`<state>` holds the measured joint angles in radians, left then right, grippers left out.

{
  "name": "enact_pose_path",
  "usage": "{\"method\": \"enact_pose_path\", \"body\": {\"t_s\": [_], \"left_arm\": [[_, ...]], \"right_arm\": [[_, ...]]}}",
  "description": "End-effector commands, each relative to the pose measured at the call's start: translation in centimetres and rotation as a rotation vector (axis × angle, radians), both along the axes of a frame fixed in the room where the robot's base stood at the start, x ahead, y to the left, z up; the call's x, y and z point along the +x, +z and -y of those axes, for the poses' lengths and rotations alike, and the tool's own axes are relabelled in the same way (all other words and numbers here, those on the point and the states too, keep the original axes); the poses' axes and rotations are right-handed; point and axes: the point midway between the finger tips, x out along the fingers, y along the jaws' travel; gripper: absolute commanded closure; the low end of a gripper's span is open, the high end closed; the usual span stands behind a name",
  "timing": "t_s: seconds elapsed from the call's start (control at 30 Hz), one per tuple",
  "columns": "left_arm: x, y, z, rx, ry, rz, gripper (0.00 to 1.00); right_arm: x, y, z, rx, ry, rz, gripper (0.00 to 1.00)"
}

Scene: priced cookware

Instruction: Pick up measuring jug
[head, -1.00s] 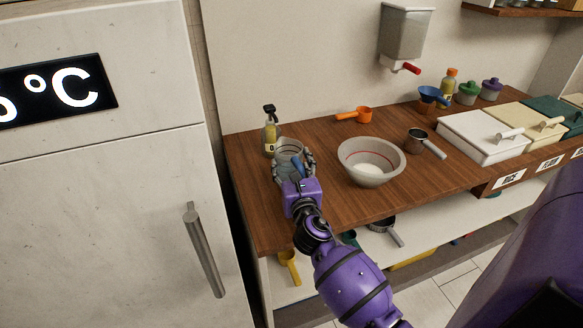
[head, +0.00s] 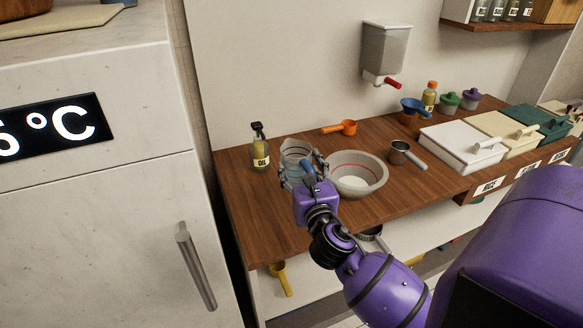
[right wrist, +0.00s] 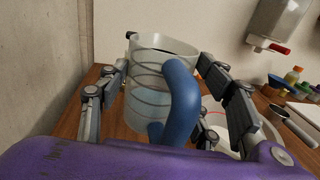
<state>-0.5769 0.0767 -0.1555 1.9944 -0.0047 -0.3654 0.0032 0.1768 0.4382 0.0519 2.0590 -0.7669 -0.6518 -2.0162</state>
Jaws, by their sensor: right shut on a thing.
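The measuring jug (head: 297,151) is clear with grey bands and a blue handle. It is upright near the left end of the wooden counter, and in the right wrist view the jug (right wrist: 150,80) stands between the fingers with its blue handle (right wrist: 181,100) toward my palm. My right gripper (head: 303,170) is shut on the jug, one finger on each side; it also shows in the right wrist view (right wrist: 165,95). The jug's base is hidden, so I cannot tell whether it clears the counter. My left gripper is not in view.
A grey bowl (head: 358,175) stands close to the right of the jug. An oil bottle (head: 260,150) stands to its left. An orange scoop (head: 341,128) lies behind and a metal pan (head: 406,153) lies farther right. A white fridge (head: 100,200) stands left of the counter (head: 250,205).

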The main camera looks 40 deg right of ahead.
Motion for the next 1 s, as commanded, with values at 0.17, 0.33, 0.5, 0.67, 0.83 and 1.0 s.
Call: {"method": "enact_pose_path", "body": {"t_s": [0.17,0.33,0.5,0.67,0.83,1.0], "left_arm": [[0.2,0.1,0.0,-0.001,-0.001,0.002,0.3],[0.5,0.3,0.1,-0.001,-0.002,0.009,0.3],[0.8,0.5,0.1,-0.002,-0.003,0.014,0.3],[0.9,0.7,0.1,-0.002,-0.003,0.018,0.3],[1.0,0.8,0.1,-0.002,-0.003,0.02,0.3],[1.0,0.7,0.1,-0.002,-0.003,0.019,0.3]], "right_arm": [[-2.0,1.0,0.3,-0.002,-0.001,0.001,0.82],[-3.4,1.7,0.5,-0.002,0.001,0.002,0.82],[-4.5,2.1,0.7,-0.001,-0.001,0.002,0.82],[-5.1,2.4,0.8,-0.002,-0.001,0.001,0.82],[-5.5,2.6,0.9,-0.001,0.0,0.002,0.83],[-5.6,2.6,0.9,-0.001,0.0,0.002,0.83]]}}
